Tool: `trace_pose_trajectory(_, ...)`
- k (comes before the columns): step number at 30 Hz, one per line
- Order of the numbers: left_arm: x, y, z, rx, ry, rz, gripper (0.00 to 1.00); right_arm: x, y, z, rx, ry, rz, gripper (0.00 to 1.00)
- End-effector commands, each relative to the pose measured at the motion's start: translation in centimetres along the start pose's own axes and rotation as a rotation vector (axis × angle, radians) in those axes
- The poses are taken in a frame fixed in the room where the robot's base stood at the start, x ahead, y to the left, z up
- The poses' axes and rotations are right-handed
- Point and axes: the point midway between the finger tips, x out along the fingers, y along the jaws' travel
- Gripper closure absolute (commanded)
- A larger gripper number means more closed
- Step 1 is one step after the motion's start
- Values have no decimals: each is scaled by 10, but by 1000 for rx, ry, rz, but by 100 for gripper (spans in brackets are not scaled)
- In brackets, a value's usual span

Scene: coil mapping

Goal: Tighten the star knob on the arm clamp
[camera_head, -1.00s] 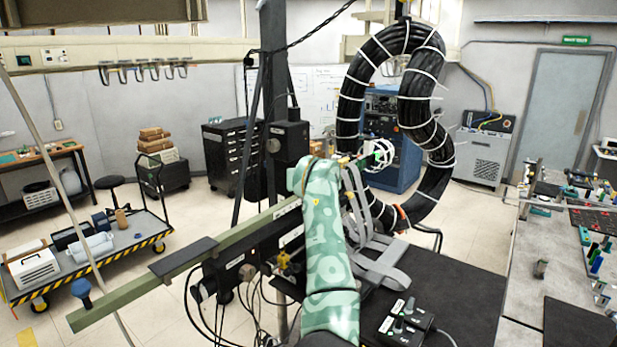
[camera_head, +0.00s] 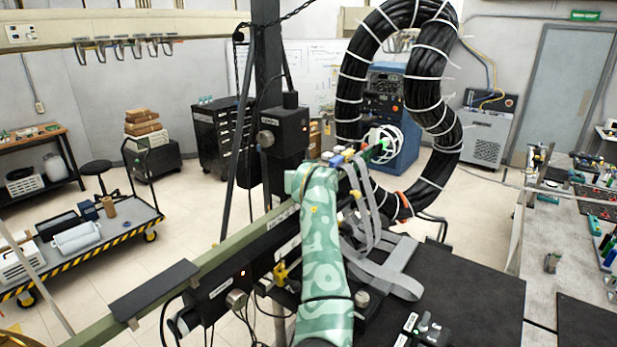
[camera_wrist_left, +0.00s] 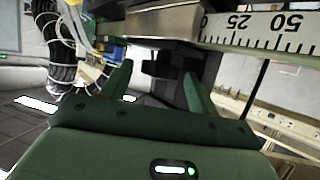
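In the left wrist view my left gripper (camera_wrist_left: 158,82) has its two green fingers spread apart. A dark, blocky part (camera_wrist_left: 163,66) shows beyond and between the fingertips, under a metal block (camera_wrist_left: 165,22). I cannot tell whether it is the star knob, and contact is not visible. In the head view my green-patterned arm (camera_head: 322,235) reaches forward from the bottom, and its gripper is hidden beyond the arm's far end. A black clamp block (camera_head: 285,135) with a round knob (camera_head: 266,139) sits on the dark upright post. My right gripper is not in view.
A pale scale bar (camera_wrist_left: 265,28) crosses the upper right of the wrist view. A thick black cable loop (camera_head: 433,95) and grey straps (camera_head: 385,270) are close to my arm. A long green beam (camera_head: 215,262) runs left of it. A black table surface (camera_head: 470,295) lies to the right.

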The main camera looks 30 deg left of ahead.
Motion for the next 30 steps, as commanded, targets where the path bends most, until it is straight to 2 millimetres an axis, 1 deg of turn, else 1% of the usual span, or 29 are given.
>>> trace_pose_trajectory(1,0,0,0,0,0,0,51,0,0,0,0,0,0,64)
trace_pose_trajectory(2,0,0,0,0,0,0,60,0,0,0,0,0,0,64)
trace_pose_trajectory(3,0,0,0,0,0,0,71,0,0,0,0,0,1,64)
trace_pose_trajectory(4,0,0,0,0,0,0,79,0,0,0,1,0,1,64)
trace_pose_trajectory(5,0,0,0,0,0,0,85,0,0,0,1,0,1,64)
trace_pose_trajectory(11,0,0,0,1,0,5,85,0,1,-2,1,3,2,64)
trace_pose_trajectory(17,0,-2,0,21,0,55,85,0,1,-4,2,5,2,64)
trace_pose_trajectory(23,0,-5,-1,70,2,171,85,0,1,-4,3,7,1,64)
trace_pose_trajectory(30,2,-10,-1,148,1,345,85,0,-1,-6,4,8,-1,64)
